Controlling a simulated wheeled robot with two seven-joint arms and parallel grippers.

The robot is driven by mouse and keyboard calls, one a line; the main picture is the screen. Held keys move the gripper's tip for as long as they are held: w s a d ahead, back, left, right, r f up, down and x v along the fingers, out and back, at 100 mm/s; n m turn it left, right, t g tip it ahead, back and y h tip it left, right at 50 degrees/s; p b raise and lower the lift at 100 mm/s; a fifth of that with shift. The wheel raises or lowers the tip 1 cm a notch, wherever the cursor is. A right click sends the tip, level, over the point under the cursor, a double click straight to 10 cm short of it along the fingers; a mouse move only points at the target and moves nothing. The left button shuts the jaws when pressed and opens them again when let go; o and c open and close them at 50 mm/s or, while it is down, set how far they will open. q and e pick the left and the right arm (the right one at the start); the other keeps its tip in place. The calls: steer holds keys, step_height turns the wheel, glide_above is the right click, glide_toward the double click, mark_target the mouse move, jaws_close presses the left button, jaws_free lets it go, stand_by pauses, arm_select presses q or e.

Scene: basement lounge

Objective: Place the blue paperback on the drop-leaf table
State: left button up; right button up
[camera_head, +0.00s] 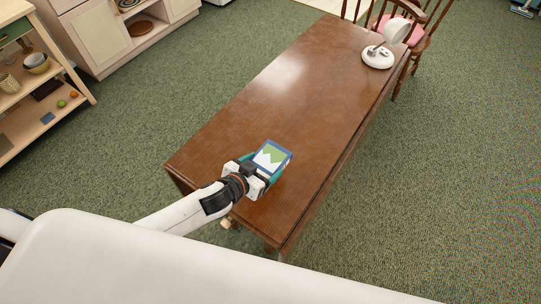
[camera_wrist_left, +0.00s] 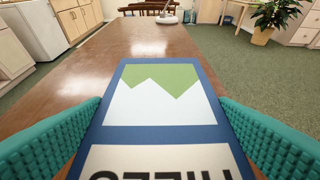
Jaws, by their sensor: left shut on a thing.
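The blue paperback (camera_head: 271,157) has a green and white cover with a blue border. It also fills the middle of the left wrist view (camera_wrist_left: 155,95). My left gripper (camera_head: 262,169) is shut on it, with a teal ribbed finger at each side edge in the left wrist view (camera_wrist_left: 160,135). The book lies flat over the near end of the brown drop-leaf table (camera_head: 265,110). I cannot tell whether it touches the tabletop or is just above it. The gripper hides the book's near end in the head view. My right gripper is not in view.
A white lamp (camera_head: 379,56) stands at the table's far end. A wooden chair with a pink seat (camera_head: 388,27) is beyond it. A wooden shelf with bowls (camera_head: 38,88) stands at the left. Most of the tabletop is bare.

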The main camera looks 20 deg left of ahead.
arm_select(q)
step_height(320, 180, down, 3)
steer(key=shift+d+r, duration=0.1)
steer(key=shift+d, duration=0.05)
steer(key=shift+f+b, duration=0.35)
steer(key=shift+f, duration=2)
steer(key=shift+f, duration=0.1)
steer(key=o, duration=1)
steer(key=shift+o, duration=0.2)
